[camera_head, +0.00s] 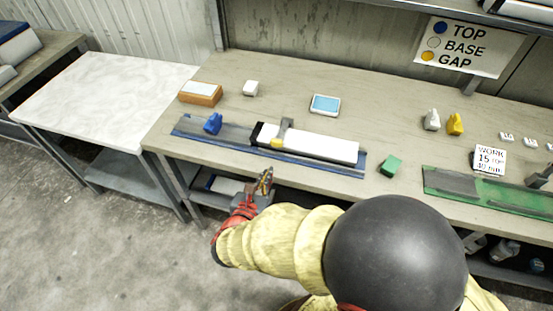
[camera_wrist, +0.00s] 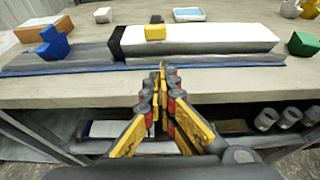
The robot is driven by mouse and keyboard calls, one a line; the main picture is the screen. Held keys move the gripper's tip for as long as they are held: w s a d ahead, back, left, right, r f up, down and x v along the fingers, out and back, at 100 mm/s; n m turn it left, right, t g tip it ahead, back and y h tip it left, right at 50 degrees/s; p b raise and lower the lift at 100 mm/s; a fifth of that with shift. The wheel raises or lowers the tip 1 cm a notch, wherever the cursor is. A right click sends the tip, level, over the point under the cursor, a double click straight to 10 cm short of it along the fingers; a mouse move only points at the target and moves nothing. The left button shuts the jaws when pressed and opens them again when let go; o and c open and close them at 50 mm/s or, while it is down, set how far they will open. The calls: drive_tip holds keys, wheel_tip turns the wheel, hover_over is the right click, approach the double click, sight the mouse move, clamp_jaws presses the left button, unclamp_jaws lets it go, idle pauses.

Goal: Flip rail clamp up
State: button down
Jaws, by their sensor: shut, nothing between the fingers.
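The rail clamp (camera_head: 286,126) is a grey arm with a yellow end (camera_head: 277,143). It appears to lie across the white core liner (camera_head: 322,147) near its dark left end. The yellow end also shows in the wrist view (camera_wrist: 155,33), at the top of the liner. The liner rests in a grey rail with blue edges (camera_head: 190,128). My gripper (camera_head: 267,174) is shut and empty in front of the bench edge, apart from the clamp and the rail. In the wrist view its fingertips (camera_wrist: 161,68) meet just below the rail's near edge.
A blue block (camera_head: 213,123) sits on the rail's left part. A green block (camera_head: 391,165) stands right of the rail. An orange-and-white box (camera_head: 201,93), a small white block (camera_head: 251,88) and a blue-screened device (camera_head: 325,104) stand behind. A green rail (camera_head: 500,195) lies at right.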

drive_tip(key=b+x, duration=0.3)
drive_tip(key=x, duration=0.5)
drive_tip(key=shift+w+d+f, duration=0.1)
drive_tip(key=shift+w+f, duration=0.1)
drive_tip(key=shift+w+d+f+b, duration=0.2)
drive_tip(key=shift+w+b, duration=0.1)
drive_tip(key=shift+w, duration=0.4)
drive_tip(key=shift+r, duration=0.1)
drive_tip(key=shift+r+g+p, duration=0.3)
drive_tip(key=shift+r+p, duration=0.2)
drive_tip(key=shift+p, duration=0.65)
drive_tip(key=shift+r, duration=0.1)
